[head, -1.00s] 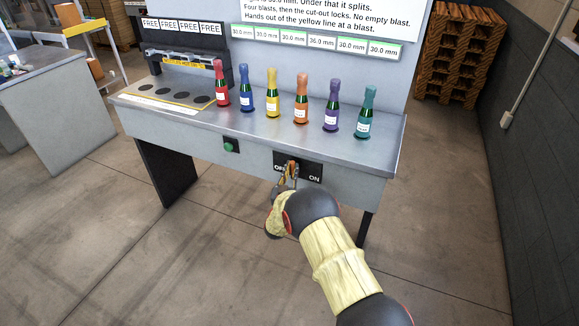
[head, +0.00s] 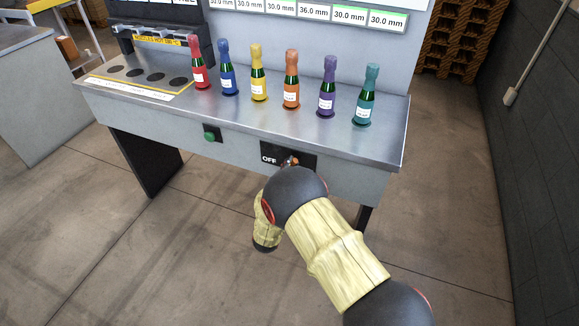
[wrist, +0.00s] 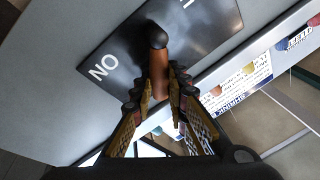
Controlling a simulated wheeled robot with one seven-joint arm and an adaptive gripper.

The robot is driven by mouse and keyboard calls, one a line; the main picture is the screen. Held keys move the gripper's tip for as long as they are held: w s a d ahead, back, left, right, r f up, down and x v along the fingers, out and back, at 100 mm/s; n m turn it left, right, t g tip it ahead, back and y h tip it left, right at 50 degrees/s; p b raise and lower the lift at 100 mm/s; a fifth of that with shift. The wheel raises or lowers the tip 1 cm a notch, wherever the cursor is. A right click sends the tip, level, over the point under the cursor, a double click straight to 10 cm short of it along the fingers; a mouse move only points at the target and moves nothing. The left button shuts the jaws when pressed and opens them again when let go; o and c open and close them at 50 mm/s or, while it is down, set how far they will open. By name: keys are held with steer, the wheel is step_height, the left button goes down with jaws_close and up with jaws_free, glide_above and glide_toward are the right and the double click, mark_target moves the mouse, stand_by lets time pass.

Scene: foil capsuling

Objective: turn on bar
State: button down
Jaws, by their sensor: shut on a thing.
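The switch bar is an orange-brown lever (wrist: 158,62) with a black knob, on a black plate (wrist: 120,50) marked ON. My gripper (wrist: 158,86) is shut on the lever's shaft, one finger on each side, below the knob. In the head view the plate (head: 306,154) is on the bench's front, with OFF showing at its left. ON is hidden there behind my arm. Only a small part of the lever (head: 293,161) shows there. In the wrist view the lever stands between the ON label and another label cut off at the top edge.
Several bottles with coloured foil tops, such as the orange one (head: 291,82), stand in a row on the bench (head: 225,115) above the switch. A green button (head: 209,136) is left of the plate. A plate with dark round holes (head: 140,77) lies at the bench's left.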

stand_by(0.5)
steer(key=c, duration=1.7)
jaws_free()
steer(key=shift+c, duration=0.2)
steer(key=v, duration=1.2)
steer(key=shift+f, duration=0.15)
